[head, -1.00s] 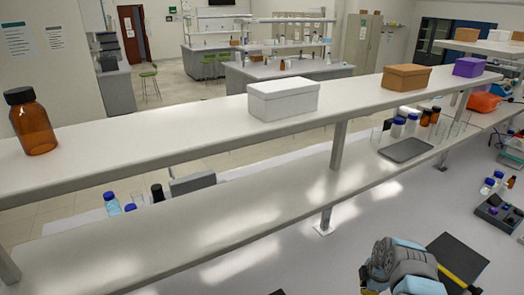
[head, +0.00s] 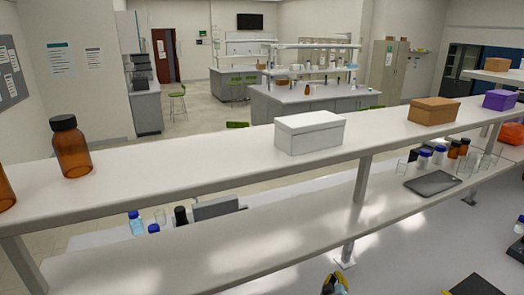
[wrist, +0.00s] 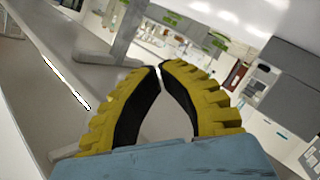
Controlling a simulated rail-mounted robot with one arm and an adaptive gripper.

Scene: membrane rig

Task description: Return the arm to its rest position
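My gripper (wrist: 160,70) has two yellow ribbed fingers with black inner pads. In the wrist view the fingertips come together at the top, with an empty lens-shaped gap lower between the pads. It holds nothing. In the head view only a small yellow and black part of my gripper (head: 335,285) shows at the bottom edge, in front of the shelf post. The rest of my arm is out of the head view.
A long white two-level shelf (head: 230,160) crosses the bench. On top stand brown bottles (head: 71,147), a white box (head: 310,132), an orange-brown box (head: 433,110) and a purple box (head: 500,100). A grey tray (head: 432,183) and small bottles sit below.

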